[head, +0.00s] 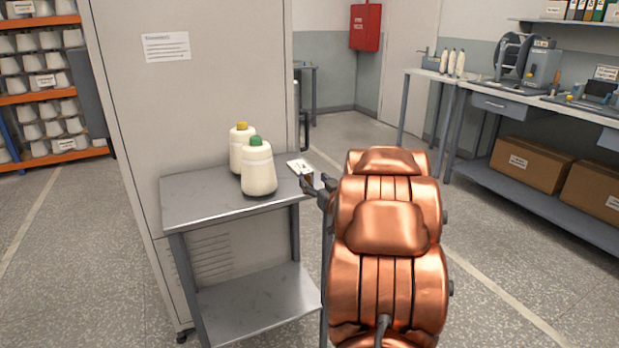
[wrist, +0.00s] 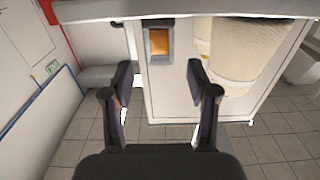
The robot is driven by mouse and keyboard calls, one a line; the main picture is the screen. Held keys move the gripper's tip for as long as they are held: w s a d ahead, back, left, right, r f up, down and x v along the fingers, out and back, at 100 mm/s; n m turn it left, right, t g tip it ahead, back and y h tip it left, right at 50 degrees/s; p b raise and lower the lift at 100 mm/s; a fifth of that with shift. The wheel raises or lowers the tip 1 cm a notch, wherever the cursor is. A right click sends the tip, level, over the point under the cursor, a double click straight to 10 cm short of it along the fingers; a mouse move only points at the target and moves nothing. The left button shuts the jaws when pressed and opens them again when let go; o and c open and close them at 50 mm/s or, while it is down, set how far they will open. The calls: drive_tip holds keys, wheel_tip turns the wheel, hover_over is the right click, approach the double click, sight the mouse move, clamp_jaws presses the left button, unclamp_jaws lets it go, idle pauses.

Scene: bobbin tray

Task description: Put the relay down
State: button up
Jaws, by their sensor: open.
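The relay (head: 308,179) is a small dark block with an orange patch, at the right corner of the grey metal stand (head: 215,205). In the wrist view the relay (wrist: 159,42) shows as an orange square in a grey frame. My gripper (head: 318,186) is beside it at the right edge of the stand top. In the wrist view my gripper (wrist: 159,74) is open, with a finger to each side and a gap between each finger and the relay. A small white card or plate (head: 299,165) lies by the relay. My copper arm hides part of the stand's right side.
Two cream bobbins, one yellow-topped (head: 241,150) and one green-topped (head: 259,170), stand close to the left of the relay. A tall grey cabinet (head: 195,90) stands behind the stand. The front left of the stand top is bare. A workbench (head: 500,100) is at the right.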

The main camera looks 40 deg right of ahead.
drive_tip(key=v, duration=0.6)
drive_tip(key=shift+s+a, duration=0.2)
drive_tip(key=shift+s, duration=0.15)
